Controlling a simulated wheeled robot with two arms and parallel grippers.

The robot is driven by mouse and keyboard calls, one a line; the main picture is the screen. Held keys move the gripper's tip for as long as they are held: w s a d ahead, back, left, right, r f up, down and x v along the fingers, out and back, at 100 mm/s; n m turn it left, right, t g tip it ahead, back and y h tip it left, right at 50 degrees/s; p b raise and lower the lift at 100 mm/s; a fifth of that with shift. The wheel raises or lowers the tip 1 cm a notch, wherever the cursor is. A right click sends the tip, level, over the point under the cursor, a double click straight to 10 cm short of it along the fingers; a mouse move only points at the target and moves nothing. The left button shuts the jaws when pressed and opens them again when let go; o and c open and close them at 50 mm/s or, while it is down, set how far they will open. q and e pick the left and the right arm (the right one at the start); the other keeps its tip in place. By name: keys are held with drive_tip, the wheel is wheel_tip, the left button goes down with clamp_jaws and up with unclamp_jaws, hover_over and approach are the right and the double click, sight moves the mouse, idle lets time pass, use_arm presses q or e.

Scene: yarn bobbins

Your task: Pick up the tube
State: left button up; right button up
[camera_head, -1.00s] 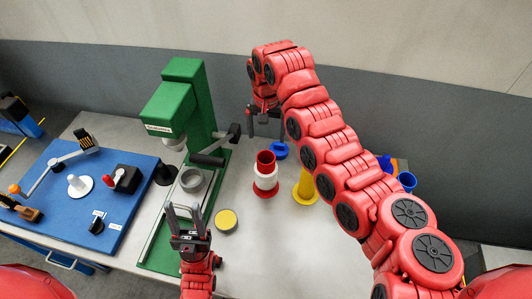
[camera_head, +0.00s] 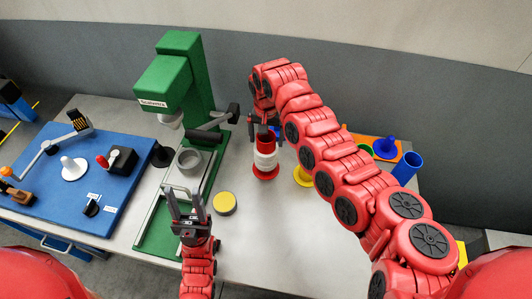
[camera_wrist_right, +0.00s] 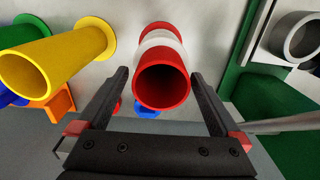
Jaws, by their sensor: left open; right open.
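A red tube with a white band (camera_head: 265,157) stands upright on its red base on the table, right of the green press. My right gripper (camera_head: 265,128) is open at the tube's far, upper side. In the right wrist view, the open fingers of my right gripper (camera_wrist_right: 165,100) lie on either side of the red tube's open end (camera_wrist_right: 162,85), with gaps on both sides. My left gripper (camera_head: 188,208) is open and empty, in front of the green press.
A green press (camera_head: 178,85) stands left of the tube. A yellow tube (camera_wrist_right: 60,60) is close by, partly behind my right arm in the head view. A blue tube (camera_head: 407,168) and an orange tray (camera_head: 402,149) are farther right. A yellow disc (camera_head: 225,203) lies in front.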

wheel_tip(320, 180, down, 4)
drive_tip(key=shift+s+f+b, duration=0.1)
drive_tip(key=shift+f+b, duration=0.1)
drive_tip(key=shift+b, duration=0.25)
drive_tip(key=shift+r, duration=0.1)
drive_tip(key=c, duration=1.3)
